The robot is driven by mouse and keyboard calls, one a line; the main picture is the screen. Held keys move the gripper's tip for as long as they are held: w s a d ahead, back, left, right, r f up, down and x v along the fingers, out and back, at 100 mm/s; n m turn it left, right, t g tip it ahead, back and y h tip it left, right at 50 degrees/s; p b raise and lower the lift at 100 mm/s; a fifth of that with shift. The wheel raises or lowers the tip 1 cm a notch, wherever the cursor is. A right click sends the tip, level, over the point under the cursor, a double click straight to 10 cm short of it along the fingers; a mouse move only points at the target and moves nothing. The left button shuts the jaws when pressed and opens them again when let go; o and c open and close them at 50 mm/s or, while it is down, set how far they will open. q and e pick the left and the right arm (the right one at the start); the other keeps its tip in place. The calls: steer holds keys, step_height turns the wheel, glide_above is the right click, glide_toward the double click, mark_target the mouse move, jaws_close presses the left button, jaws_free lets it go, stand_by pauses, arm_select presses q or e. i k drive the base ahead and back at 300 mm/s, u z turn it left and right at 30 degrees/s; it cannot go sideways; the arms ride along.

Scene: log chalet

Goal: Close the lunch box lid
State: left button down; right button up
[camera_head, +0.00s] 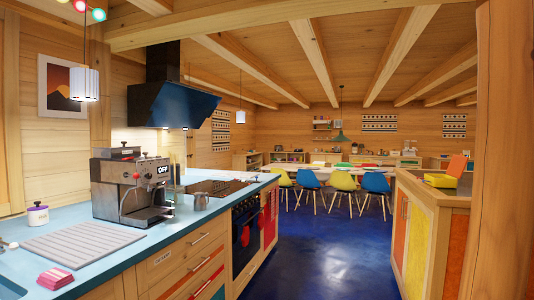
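What looks like the lunch box is a small yellow box (440,181) on the wooden island counter at the right. An orange panel (457,166), apparently its lid, stands raised at the box's right end, so the box looks open. It is small and far off, so the hinge and the inside cannot be made out. Neither of my grippers shows in the head view.
A blue counter (95,262) runs along the left with a coffee machine (131,189), a metal jug (201,201) and a pink sponge-like block (57,280). The dark blue floor (308,262) is clear between counter and island (434,243). A wooden post (505,150) stands close at right.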

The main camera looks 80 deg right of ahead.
mark_target(457, 165)
steer(key=z, duration=0.9)
steer(key=k, duration=1.2)
steer(key=z, duration=1.7)
steer(key=i, duration=0.9)
steer(key=z, duration=1.15)
steer(key=i, duration=1.35)
steer(key=z, duration=0.2)
